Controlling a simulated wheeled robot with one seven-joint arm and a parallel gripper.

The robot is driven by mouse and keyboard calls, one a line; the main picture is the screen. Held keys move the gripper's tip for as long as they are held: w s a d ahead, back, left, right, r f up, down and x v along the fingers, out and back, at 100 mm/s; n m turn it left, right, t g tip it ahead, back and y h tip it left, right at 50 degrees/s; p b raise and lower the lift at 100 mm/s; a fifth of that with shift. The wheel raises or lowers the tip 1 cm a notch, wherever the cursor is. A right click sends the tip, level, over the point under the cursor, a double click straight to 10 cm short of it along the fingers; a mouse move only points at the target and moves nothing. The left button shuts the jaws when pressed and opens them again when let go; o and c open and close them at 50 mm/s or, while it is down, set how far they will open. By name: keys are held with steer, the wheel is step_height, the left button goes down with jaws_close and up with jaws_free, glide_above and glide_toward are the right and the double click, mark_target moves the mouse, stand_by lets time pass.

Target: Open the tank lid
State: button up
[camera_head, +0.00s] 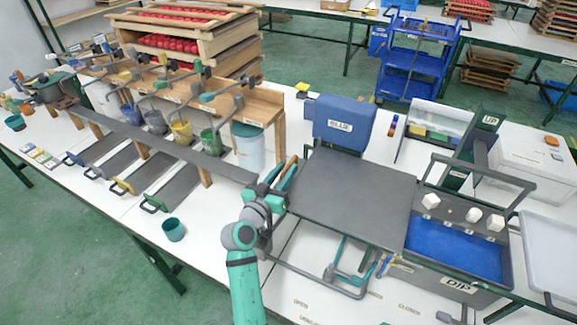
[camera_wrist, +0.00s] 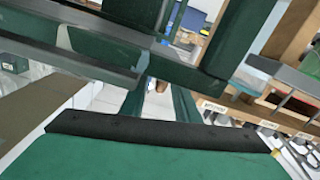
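The tank labelled DIP (camera_head: 458,286) stands at the right of the table, with blue paint (camera_head: 455,250) exposed in it. A flat dark grey panel (camera_head: 350,195), which looks like the lid, lies to the left of the tank, beside the paint. A grey bar frame with teal parts (camera_head: 345,272) shows below the panel's front edge. My gripper (camera_head: 279,180) is at the panel's left edge; I cannot tell whether it touches it. In the wrist view dark green bars cross close in front, and the fingers are hard to make out. Whether they are open or shut is unclear.
A blue container labelled BLUE (camera_head: 343,122) stands behind the panel. A wooden rack with paint pots (camera_head: 180,130) is on the left. Labels reading OPEN and CLOSED are on the table front.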

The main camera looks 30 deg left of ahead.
steer(key=shift+w+a, duration=0.1)
steer(key=shift+w, duration=1.35)
steer(key=shift+c, duration=0.4)
